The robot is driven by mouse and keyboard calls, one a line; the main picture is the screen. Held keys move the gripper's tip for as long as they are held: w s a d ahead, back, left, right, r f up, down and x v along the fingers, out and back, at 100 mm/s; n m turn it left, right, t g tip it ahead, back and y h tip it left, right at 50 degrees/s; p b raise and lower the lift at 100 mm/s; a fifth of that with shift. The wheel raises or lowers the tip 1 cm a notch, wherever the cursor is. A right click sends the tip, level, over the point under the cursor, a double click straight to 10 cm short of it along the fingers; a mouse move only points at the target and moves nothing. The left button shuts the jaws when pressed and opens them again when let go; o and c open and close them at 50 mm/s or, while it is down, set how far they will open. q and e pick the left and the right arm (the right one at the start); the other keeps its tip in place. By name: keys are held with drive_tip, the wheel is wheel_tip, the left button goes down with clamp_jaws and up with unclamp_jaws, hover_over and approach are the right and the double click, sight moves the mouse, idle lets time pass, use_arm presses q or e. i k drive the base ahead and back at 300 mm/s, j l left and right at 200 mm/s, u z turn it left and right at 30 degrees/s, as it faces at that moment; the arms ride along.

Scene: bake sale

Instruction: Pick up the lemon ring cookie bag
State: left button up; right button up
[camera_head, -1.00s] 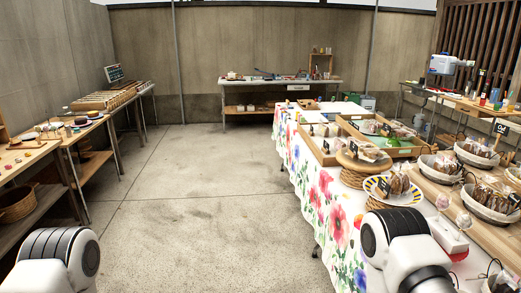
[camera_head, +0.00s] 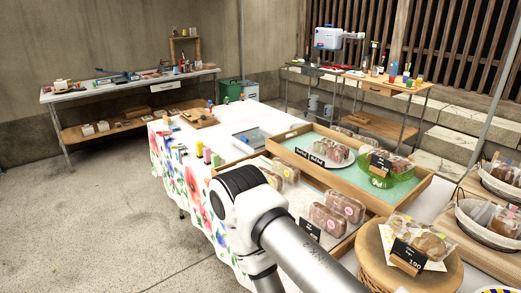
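I cannot pick out a lemon ring cookie bag for certain; the labels are too small to read. A clear bag of brown baked goods (camera_head: 428,243) sits on a round woven stand at the lower right, with a black price card (camera_head: 408,256) in front. More bagged goods (camera_head: 503,222) lie in a basket at the right edge, and others (camera_head: 506,172) in a basket behind it. Packed loaves (camera_head: 336,212) with pink stickers lie in the near wooden tray. One of my arms crosses the lower middle, over the tray's left side. Neither gripper shows.
A flower-cloth table (camera_head: 205,215) fills the middle and right. A wooden tray (camera_head: 440,188) holds a white plate and a green basket (camera_head: 385,172). A workbench (camera_head: 85,92) stands at the back left, another (camera_head: 385,85) behind. The floor at the left is clear.

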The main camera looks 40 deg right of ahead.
sight(404, 227)
drive_tip(key=i+j+z, duration=0.2)
drive_tip(key=i+z, duration=0.2)
drive_tip(key=i, duration=0.45)
drive_tip(key=i+j+z, duration=0.45)
drive_tip(key=i, duration=0.4)
drive_tip(key=i+j+z, duration=0.4)
drive_tip(key=i+j, duration=0.3)
drive_tip(key=z, duration=3.65)
drive_tip(key=k+j, duration=0.05)
